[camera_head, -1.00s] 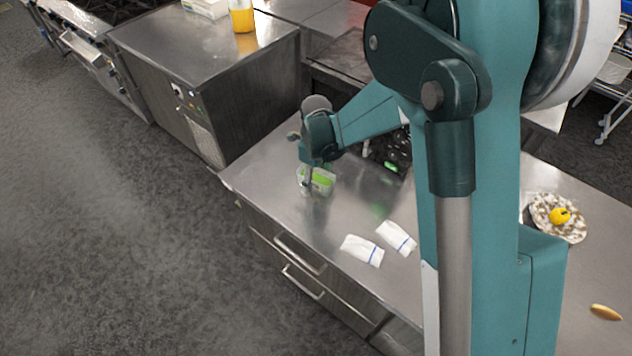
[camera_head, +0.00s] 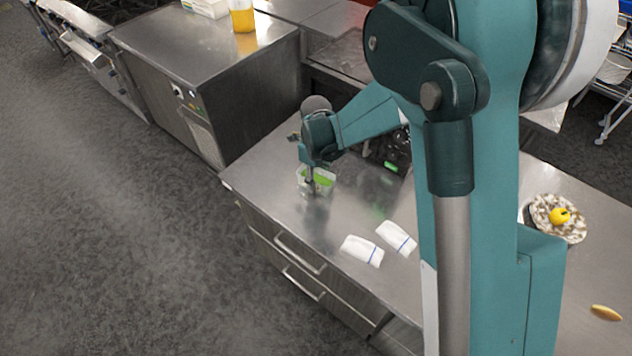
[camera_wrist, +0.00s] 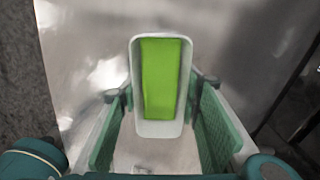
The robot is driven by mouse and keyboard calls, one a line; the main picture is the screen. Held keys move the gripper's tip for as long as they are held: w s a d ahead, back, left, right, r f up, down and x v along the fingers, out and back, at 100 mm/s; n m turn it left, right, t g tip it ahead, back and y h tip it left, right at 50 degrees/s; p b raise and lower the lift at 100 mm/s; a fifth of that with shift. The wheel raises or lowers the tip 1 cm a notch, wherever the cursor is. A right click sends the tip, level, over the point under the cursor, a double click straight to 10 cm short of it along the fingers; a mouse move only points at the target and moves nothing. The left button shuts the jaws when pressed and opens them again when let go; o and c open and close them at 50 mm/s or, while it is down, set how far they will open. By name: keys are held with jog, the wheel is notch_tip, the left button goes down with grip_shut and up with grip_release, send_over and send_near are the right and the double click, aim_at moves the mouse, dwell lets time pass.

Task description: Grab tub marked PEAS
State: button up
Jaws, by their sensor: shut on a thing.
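A small whitish tub (camera_head: 327,187) with a bright green top or contents is at the far left part of the steel counter (camera_head: 285,205). In the wrist view the tub (camera_wrist: 158,129) is a long rounded rectangle with a green strip (camera_wrist: 165,80) inside its pale rim. No PEAS lettering can be read. My gripper (camera_head: 310,178) points down at the tub and is shut on it, with one finger on each long side in the wrist view. The tub seems slightly above the counter, but the gap is hard to judge.
Two white packets with blue stripes (camera_head: 362,251) (camera_head: 397,238) lie nearer on the counter. A dark appliance with a green light (camera_head: 391,166) stands right of the tub. A patterned plate (camera_head: 543,222) holds a yellow fruit (camera_head: 560,215). Counter between tub and packets is clear.

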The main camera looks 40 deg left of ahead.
aim_at(316, 179)
jog(key=shift+r, duration=0.15)
jog(key=shift+r, duration=4.85)
